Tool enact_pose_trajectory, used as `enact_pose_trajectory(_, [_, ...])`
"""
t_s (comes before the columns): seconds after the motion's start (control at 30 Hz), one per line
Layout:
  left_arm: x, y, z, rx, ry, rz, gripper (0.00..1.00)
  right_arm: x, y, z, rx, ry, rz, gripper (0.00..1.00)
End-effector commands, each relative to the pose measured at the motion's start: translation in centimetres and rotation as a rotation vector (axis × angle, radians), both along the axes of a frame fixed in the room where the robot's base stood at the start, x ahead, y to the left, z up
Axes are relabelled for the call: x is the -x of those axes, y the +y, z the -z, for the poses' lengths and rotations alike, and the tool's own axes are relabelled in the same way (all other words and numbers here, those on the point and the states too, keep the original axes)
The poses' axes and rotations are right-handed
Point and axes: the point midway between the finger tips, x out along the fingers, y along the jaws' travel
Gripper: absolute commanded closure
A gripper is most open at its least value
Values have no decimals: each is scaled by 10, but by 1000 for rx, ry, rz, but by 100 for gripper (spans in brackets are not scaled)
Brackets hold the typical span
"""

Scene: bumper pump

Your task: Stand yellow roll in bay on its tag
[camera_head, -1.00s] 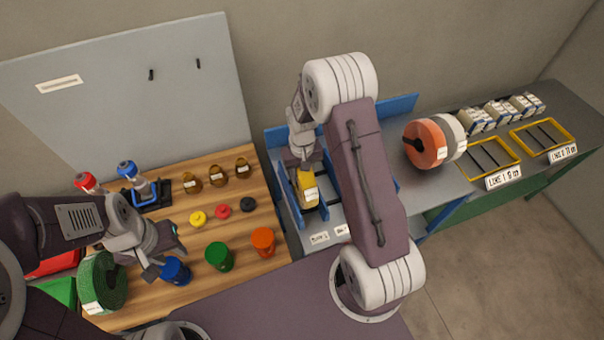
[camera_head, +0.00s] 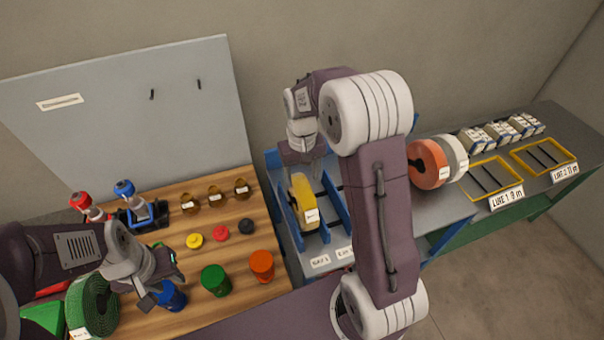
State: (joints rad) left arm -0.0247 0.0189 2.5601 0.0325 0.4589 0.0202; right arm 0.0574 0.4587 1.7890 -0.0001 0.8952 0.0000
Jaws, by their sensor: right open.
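The yellow roll (camera_head: 301,203) stands on edge in a bay of the blue rack (camera_head: 335,212), its white label facing the front right. The tag strips (camera_head: 320,262) are on the rack's front edge; their print is too small to read. My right gripper (camera_head: 301,166) is open just behind and above the roll. Whether its fingers still touch the roll is hidden. My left gripper (camera_head: 166,277) is over the wooden table beside the blue cup (camera_head: 172,296), its fingers apart and with nothing visible held.
On the wooden table (camera_head: 150,235) are green (camera_head: 215,281) and orange (camera_head: 262,266) cups, small discs, amber jars and a green roll (camera_head: 92,304). Orange and white rolls (camera_head: 428,164) stand right of my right arm. Yellow frames (camera_head: 490,182) and white boxes lie farther right.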

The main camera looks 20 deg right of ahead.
Motion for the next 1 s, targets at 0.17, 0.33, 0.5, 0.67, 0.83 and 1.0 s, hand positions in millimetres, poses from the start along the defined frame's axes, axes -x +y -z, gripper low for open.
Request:
enact_pose_trajectory(0.17, [0, 0, 4, 0, 0, 0, 64, -1, 0, -18, 0, -1, 0, 38])
enact_pose_trajectory(0.33, [0, 0, 4, 0, 0, 0, 64, 1, 0, -22, 0, 1, 0, 38])
enact_pose_trajectory(0.5, [0, 0, 3, 0, 0, 0, 64, 31, 10, -13, -5, -20, -10, 38])
enact_pose_trajectory(0.67, [0, 0, 3, 0, 0, 0, 64, 90, 24, 4, -12, -67, -25, 38])
enact_pose_trajectory(0.83, [0, 0, 3, 0, 0, 0, 64, 135, 30, 18, -14, -101, -33, 38])
enact_pose_trajectory(1.0, [0, 0, 3, 0, 0, 0, 64, 147, 31, 22, -15, -108, -34, 38])
